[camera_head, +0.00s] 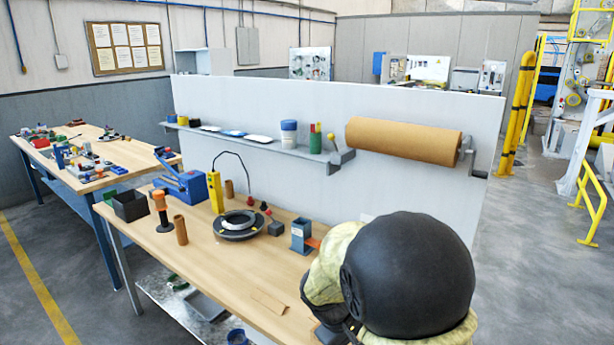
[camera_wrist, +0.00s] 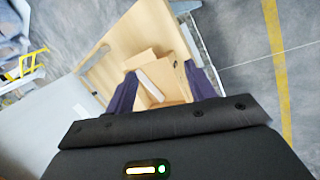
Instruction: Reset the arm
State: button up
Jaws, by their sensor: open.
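My gripper (camera_wrist: 160,92) shows in the wrist view with its two dark fingers spread apart. It is open, with nothing between the fingertips that I can see it grip. A light brown box-like piece (camera_wrist: 166,76) lies beyond the fingers on the wooden workbench (camera_wrist: 126,38). In the head view my arm's large dark joint covers the right end of the workbench (camera_head: 185,262), and my gripper is mostly hidden behind it. A flat brown piece (camera_head: 268,302) lies on the bench just left of my arm.
A round black device (camera_head: 239,224), a blue press (camera_head: 182,184), an orange-handled tool (camera_head: 161,208) and a blue-grey block (camera_head: 300,236) stand on the bench. A brown paper roll (camera_head: 403,141) hangs on the partition (camera_head: 260,102) behind. The bench's front middle is clear.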

jog(key=s+d+m+y, duration=0.4)
jog(key=s+m, duration=0.2)
jog(key=s, duration=0.6)
jog(key=shift+d+r+m+t, duration=0.15)
jog(key=shift+d+m+t, duration=0.15)
jog(key=shift+m+t, duration=0.1)
